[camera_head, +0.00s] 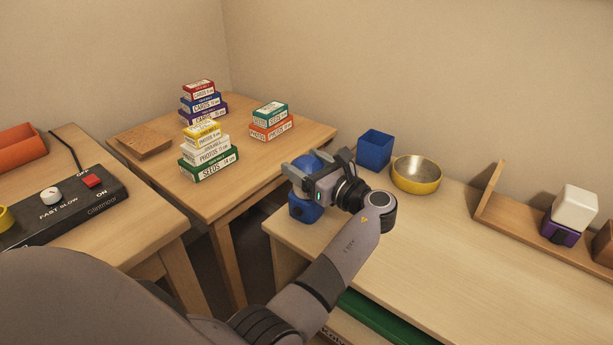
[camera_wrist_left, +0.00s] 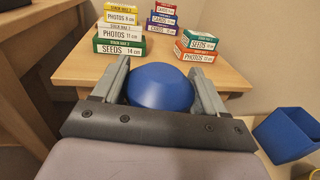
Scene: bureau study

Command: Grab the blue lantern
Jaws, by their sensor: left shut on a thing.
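The blue lantern (camera_head: 304,207) is at the near-left corner of the light wooden desk, partly hidden behind my left gripper. Its rounded blue top fills the space between the fingers in the left wrist view (camera_wrist_left: 160,88). My left gripper (camera_head: 314,168) is shut on the lantern, one finger on each side of its upper part. I cannot tell whether its base touches the desk. My right gripper is not in view.
A blue square cup (camera_head: 375,150) and a yellow-rimmed metal bowl (camera_head: 416,175) stand just right of the gripper. A wooden rack (camera_head: 515,218) holds a white-topped purple object (camera_head: 573,208). Stacked labelled boxes (camera_head: 209,160) stand on the table behind. The desk's front is clear.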

